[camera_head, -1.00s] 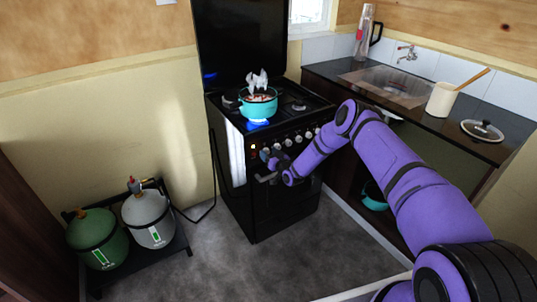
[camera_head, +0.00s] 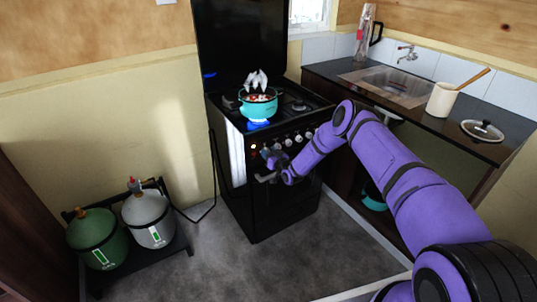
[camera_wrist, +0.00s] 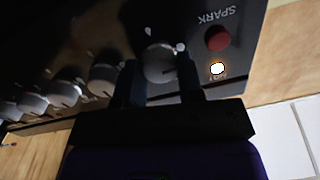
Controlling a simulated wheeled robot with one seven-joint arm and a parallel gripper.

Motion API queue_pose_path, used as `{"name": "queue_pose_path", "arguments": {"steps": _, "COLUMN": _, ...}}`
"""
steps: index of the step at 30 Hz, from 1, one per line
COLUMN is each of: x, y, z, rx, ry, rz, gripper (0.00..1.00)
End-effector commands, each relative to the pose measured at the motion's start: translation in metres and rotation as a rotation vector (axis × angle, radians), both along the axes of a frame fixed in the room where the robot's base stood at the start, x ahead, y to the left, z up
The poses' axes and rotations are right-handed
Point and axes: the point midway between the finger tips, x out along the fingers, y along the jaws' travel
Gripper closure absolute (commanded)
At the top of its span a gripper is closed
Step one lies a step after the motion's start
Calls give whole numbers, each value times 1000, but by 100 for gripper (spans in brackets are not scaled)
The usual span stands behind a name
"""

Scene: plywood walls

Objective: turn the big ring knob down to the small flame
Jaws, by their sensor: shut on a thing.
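The stove (camera_head: 270,205) is black, with a row of silver knobs along its front panel. In the wrist view one round silver knob (camera_wrist: 158,60) sits between the fingers of my gripper (camera_wrist: 161,78), at the end of the row beside the red spark button (camera_wrist: 218,39). My gripper is shut on this knob; it also shows at the panel in the head view (camera_head: 271,166), partly hiding the knobs there. A turquoise pot (camera_head: 258,108) stands on a front burner. A blue flame (camera_head: 257,125) glows under it; its exact size is hard to tell.
White steam (camera_head: 256,80) rises from the pot. An orange light (camera_wrist: 217,68) is lit beside the spark button. Other knobs (camera_wrist: 106,78) stand close to my fingers. Gas bottles (camera_head: 150,218) stand at left. The counter (camera_head: 440,125) is at right. The floor before the stove is clear.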

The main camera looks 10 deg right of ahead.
Motion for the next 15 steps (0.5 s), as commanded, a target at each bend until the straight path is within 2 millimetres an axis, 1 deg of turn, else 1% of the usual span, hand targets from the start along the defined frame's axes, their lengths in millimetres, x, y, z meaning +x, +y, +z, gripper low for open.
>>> {"name": "queue_pose_path", "arguments": {"steps": 8, "x": -1, "y": 2, "z": 0, "rx": -167, "ry": -53, "rz": 3, "gripper": 89}}
{"name": "queue_pose_path", "arguments": {"steps": 15, "x": -1, "y": 3, "z": 0, "rx": -380, "ry": -123, "rz": 3, "gripper": 89}}
